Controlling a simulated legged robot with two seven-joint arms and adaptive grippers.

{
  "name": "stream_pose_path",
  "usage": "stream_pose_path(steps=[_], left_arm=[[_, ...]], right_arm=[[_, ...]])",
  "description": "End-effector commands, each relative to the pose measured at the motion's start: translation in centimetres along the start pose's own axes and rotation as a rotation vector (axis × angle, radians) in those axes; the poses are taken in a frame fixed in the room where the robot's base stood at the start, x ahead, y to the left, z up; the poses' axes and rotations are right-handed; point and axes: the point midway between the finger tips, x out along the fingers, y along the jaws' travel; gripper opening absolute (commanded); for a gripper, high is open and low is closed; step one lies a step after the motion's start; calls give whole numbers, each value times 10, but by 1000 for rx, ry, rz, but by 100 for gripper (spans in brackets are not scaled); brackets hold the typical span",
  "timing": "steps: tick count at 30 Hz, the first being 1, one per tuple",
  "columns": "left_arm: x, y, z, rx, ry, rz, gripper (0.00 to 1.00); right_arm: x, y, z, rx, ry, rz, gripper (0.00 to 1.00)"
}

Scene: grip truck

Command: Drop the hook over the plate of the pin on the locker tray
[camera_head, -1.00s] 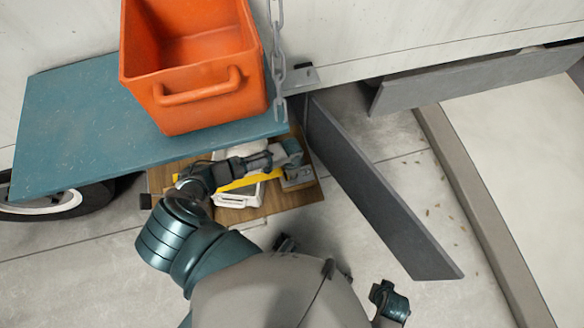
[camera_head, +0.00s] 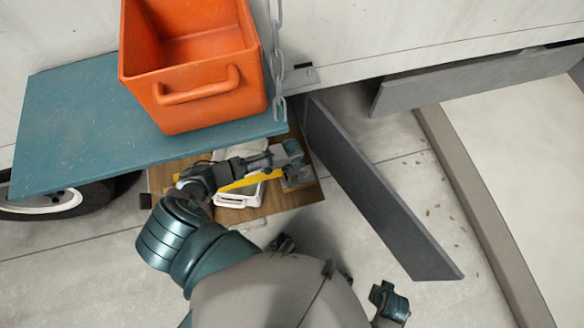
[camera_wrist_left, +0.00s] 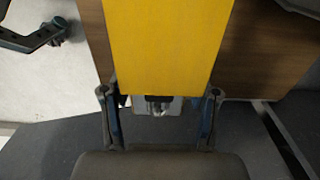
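My left gripper (camera_head: 293,152) is low over a wooden board (camera_head: 285,203), below the front edge of the blue shelf. A yellow strip (camera_head: 240,184) runs beside my left wrist, towards the fingers. In the left wrist view the yellow piece (camera_wrist_left: 160,45) fills the upper middle, and its lower end lies between the two fingers (camera_wrist_left: 160,100). I cannot tell whether they clamp it. A small grey metal plate with a shiny rounded part (camera_wrist_left: 158,106) shows just beyond that end, partly hidden. I cannot tell which part is the hook or the pin.
An orange bin (camera_head: 205,95) stands on the blue shelf (camera_head: 75,125). A chain (camera_head: 278,55) hangs at the shelf's right. A white case (camera_head: 240,198) lies on the board. A long grey panel (camera_head: 375,195) bounds the right side. Open floor (camera_head: 445,190) lies beyond it.

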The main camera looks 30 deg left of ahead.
Motion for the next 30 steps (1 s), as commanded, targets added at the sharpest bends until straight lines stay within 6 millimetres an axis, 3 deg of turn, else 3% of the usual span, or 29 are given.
stream_pose_path(steps=[8, 21, 30], left_arm=[[-8, -1, 0, 0, 1, -1, 60], [-96, -1, 0, 1, 2, -1, 60], [-119, -1, 0, 1, 0, 1, 60]], right_arm=[[-1, 0, -1, -2, 4, -1, 0], [-1, 0, 0, -1, 2, 0, 0], [-1, 0, 0, 0, 2, 0, 0]])
